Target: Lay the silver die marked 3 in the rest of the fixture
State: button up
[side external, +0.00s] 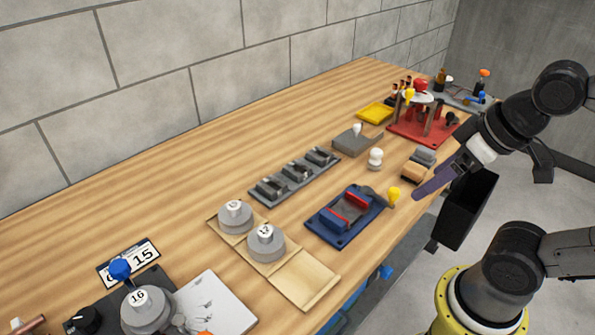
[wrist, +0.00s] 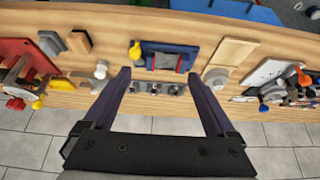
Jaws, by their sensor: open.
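A dark grey rack (side external: 264,197) holds three small grey metal pieces, such as this middle one (side external: 296,170); no mark 3 is legible on any. The rack also shows small in the wrist view (wrist: 157,89), between my fingers. A blue fixture (side external: 347,216) with red strips stands on the bench in front of the rack, and also shows in the wrist view (wrist: 167,57). Which part is its rest, I cannot tell. My gripper (side external: 417,195) is open and empty, raised near the bench's front edge, with its dark purple fingers apart in the wrist view (wrist: 157,74).
A wooden tray (side external: 308,280) holds two round grey discs with white labels. A yellow-knobbed handle (side external: 393,194), a white knob piece (side external: 376,157) and a grey block (side external: 352,141) stand nearby. A red base (side external: 423,132) with tools is farther back.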

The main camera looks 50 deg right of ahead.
jog(key=shift+o, duration=0.2)
jog(key=w+r+m+g, duration=0.2)
jog(key=w+r+m, duration=0.9)
jog(key=w+m, duration=0.2)
jog(key=m+g, duration=0.3)
jog(key=m, duration=0.2)
send_over(297, 167)
notch_tip(297, 167, down, 10)
jog(key=f, duration=0.1)
jog(key=shift+g, duration=0.3)
notch_tip(297, 167, down, 9)
jog(key=shift+d+r, duration=0.15)
jog(key=shift+f, duration=3.1)
jog(key=shift+r, duration=0.1)
grip_shut()
